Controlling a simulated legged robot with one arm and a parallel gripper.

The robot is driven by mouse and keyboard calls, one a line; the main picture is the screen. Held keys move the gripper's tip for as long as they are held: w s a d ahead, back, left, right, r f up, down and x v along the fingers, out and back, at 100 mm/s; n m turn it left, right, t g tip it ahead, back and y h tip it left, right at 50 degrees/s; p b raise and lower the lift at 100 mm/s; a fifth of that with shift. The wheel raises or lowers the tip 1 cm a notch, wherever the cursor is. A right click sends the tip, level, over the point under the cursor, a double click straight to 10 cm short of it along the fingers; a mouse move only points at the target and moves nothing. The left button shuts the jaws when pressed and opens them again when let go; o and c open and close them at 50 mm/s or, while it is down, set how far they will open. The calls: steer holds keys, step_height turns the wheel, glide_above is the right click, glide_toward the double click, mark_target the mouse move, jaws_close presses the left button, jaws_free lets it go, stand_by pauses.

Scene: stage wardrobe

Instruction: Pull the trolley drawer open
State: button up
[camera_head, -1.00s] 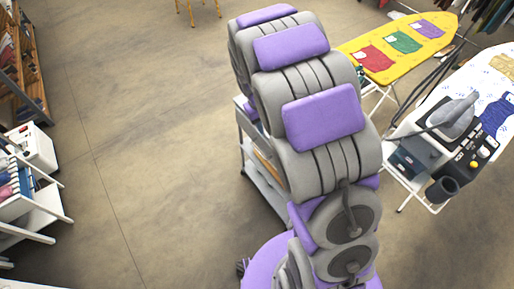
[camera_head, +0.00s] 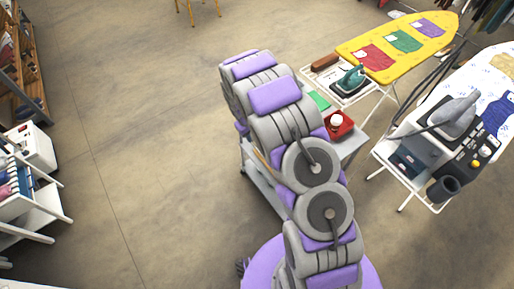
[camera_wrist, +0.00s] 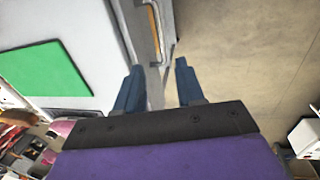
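The trolley (camera_head: 264,187) is a grey metal frame, largely hidden behind my arm in the head view. In the wrist view its pale top (camera_wrist: 85,25) fills the left side. The fingertips are near the trolley's edge, just short of the strip in the picture. In the head view my arm hides the gripper.
A green cloth (camera_wrist: 45,72) lies on the trolley top, with a red box (camera_head: 340,128) near it. A yellow ironing board (camera_head: 375,42) and a white one (camera_head: 500,75) stand to the right. A white shelf unit (camera_head: 30,215) is at left. The floor between is clear.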

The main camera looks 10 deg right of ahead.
steer(key=f, duration=0.4)
steer(key=d+f+b, duration=0.1)
steer(key=f, duration=0.3)
steer(key=d+f+b, duration=0.1)
steer(key=f, duration=0.3)
steer(key=shift+w, duration=0.4)
steer(key=shift+r, duration=0.1)
steer(key=shift+c, duration=0.2)
jaws_close()
